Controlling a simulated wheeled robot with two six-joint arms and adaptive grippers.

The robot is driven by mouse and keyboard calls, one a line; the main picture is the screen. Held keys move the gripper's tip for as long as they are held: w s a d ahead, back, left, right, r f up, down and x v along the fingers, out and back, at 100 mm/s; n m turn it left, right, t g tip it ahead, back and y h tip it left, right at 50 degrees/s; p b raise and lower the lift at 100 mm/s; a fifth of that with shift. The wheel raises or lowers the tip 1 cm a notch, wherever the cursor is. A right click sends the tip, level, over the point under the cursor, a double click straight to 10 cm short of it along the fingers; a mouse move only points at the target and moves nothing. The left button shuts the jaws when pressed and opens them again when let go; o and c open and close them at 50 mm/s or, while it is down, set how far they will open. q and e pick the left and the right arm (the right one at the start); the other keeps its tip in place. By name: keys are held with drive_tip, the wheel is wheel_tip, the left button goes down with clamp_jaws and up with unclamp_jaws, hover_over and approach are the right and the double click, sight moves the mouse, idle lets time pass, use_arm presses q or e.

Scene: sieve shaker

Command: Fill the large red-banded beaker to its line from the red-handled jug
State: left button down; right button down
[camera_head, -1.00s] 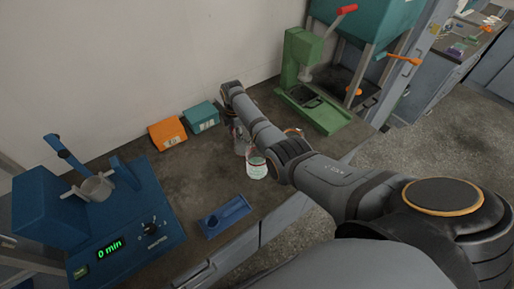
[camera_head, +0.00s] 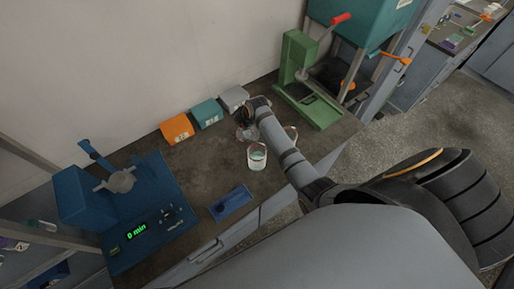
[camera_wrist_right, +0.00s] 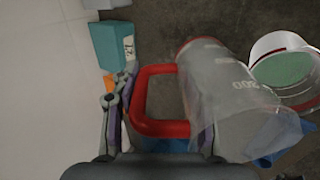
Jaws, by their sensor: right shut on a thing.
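The large beaker (camera_head: 257,159) stands on the bench with pale greenish liquid in it. Its red band shows in the right wrist view (camera_wrist_right: 284,70), just right of the jug. The clear jug (camera_wrist_right: 225,85) has printed marks and a red handle (camera_wrist_right: 160,129). My right gripper (camera_wrist_right: 158,122) is shut on that handle. In the head view the jug (camera_head: 246,133) is partly hidden behind my right arm, behind and left of the beaker. Its exact tilt and its liquid level are unclear. No stream of liquid is visible. My left gripper is not in view.
Orange (camera_head: 176,129), teal (camera_head: 207,113) and grey (camera_head: 233,98) boxes stand along the wall. Bare bench lies left of the beaker.

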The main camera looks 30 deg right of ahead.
drive_tip(key=shift+s+r+t, duration=0.45)
drive_tip(key=shift+s+t, duration=0.05)
drive_tip(key=shift+t, duration=0.1)
drive_tip(key=shift+s+f+b, duration=0.1)
drive_tip(key=shift+f+b, duration=0.1)
drive_tip(key=shift+b, duration=0.6)
drive_tip(key=shift+s+d+t+b, duration=0.1)
drive_tip(key=shift+s+t+b, duration=0.15)
drive_tip(key=shift+t+b, duration=0.85)
drive_tip(key=shift+r, duration=0.45)
drive_tip(key=shift+s+t+y+b, duration=0.15)
drive_tip(key=shift+t+y+b, duration=0.25)
drive_tip(key=shift+b, duration=0.75)
drive_tip(key=shift+s+r+t+b, duration=0.35)
drive_tip(key=shift+r+t+b, duration=0.3)
drive_tip(key=shift+t+b, duration=0.4)
idle(1.9)
